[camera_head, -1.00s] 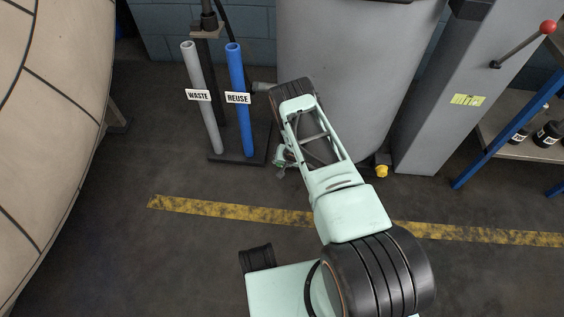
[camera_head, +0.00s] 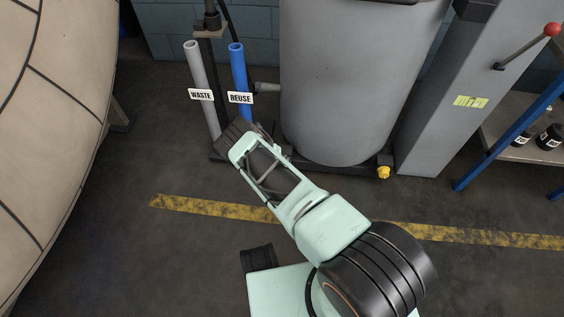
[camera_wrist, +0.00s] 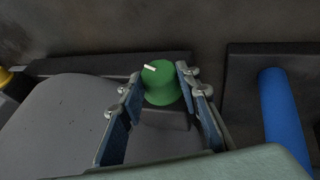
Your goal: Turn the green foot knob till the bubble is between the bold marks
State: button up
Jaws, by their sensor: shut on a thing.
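The green foot knob (camera_wrist: 160,82) shows in the wrist view, with a white pointer line on its top turned toward the upper left. My gripper (camera_wrist: 159,75) has one finger on each side of the knob and is shut on it. The knob sits at a dark base beside the round grey vessel (camera_wrist: 65,125). In the head view my arm hides the knob and the gripper. The vessel (camera_head: 345,85) stands behind my arm there. I see no bubble or bold marks in either view.
Grey WASTE (camera_head: 196,65) and blue REUSE (camera_head: 238,70) pipes stand left of the vessel; the blue pipe (camera_wrist: 285,115) is right of my gripper in the wrist view. A yellow knob (camera_head: 384,172) is at the vessel's right foot. Floor in front is clear.

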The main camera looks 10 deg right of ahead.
jog(key=shift+a+f+n+g+h, duration=0.1)
jog(key=shift+a+n+g+h, duration=0.15)
jog(key=shift+h, duration=0.85)
jog(key=shift+d, duration=0.1)
jog(key=o, duration=1.2)
jog(key=shift+c, duration=0.2)
jog(key=v, duration=1.2)
